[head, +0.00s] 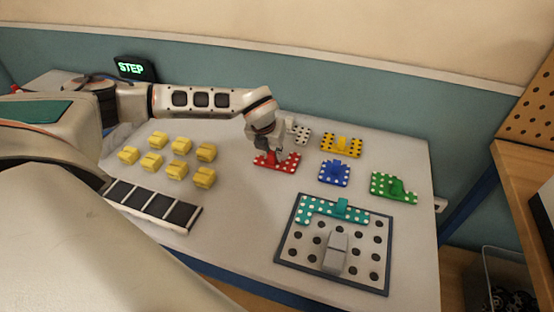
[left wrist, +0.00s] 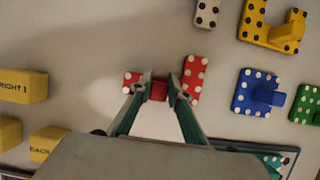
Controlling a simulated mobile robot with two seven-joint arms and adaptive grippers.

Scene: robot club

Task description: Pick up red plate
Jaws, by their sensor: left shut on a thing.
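The red plate (head: 285,165) with white dots lies at the middle back of the white table in the head view. My left gripper (head: 272,155) reaches down onto it from above. In the left wrist view, the red plate (left wrist: 194,78) shows on both sides of the fingers. My left gripper (left wrist: 158,86) is shut on the red grip block at the plate's middle, with one finger on each side. The plate looks to be on or very near the table top; I cannot tell if it is lifted. My right gripper is not in view.
Yellow (head: 342,144), blue (head: 335,172), green (head: 393,187) and white (head: 299,133) plates lie right of the gripper. A framed board (head: 285,250) holds a teal plate (head: 315,211) and a grey block (head: 336,252). Several yellow blocks (head: 177,172) and a dark-celled strip (head: 152,205) lie left.

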